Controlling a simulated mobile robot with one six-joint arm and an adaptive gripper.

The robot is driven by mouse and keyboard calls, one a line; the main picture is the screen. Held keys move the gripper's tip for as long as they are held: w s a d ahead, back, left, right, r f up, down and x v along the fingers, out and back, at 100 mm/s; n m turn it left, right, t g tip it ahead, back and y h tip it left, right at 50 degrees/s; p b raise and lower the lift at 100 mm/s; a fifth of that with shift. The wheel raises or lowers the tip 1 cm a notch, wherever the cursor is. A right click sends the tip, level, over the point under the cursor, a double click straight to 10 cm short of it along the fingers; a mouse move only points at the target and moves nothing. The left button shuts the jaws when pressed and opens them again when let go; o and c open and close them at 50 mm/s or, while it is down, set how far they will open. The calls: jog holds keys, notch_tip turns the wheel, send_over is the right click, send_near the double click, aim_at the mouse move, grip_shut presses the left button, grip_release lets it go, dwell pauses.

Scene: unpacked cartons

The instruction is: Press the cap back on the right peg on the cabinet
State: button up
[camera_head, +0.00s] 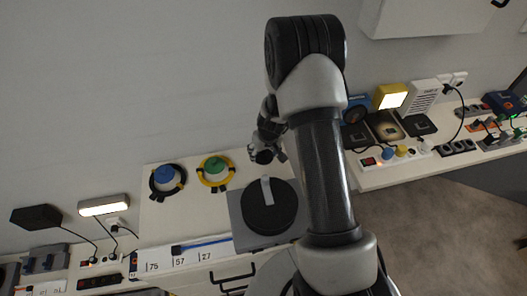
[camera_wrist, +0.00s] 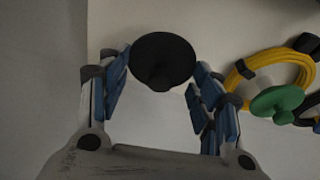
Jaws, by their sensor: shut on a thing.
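My gripper (camera_wrist: 160,78) is shut on a black round cap (camera_wrist: 165,55) with a small knob, its blue-padded fingers on either side of it. In the head view my gripper (camera_head: 265,156) is over the right back part of the white cabinet (camera_head: 152,222). A green cap (camera_head: 215,166) sits inside a yellow cable coil, and a blue cap (camera_head: 164,174) sits inside a black coil further left. The green cap also shows at the right of the wrist view (camera_wrist: 277,101). The right peg is hidden, and I cannot tell whether the black cap touches it.
A grey plate (camera_head: 240,228) with a black disc (camera_head: 270,218) and pale bar lies in front of my gripper. A numbered strip (camera_head: 190,257) runs along the cabinet's front. A lit yellow lamp (camera_head: 391,96) and several devices stand on the right counter.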

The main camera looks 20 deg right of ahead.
jog(key=o, duration=0.9)
jog(key=shift+o, duration=0.4)
jog(key=o, duration=0.3)
jog(key=shift+o, duration=0.2)
jog(key=shift+r+p, duration=3)
jog(key=shift+r, duration=0.5)
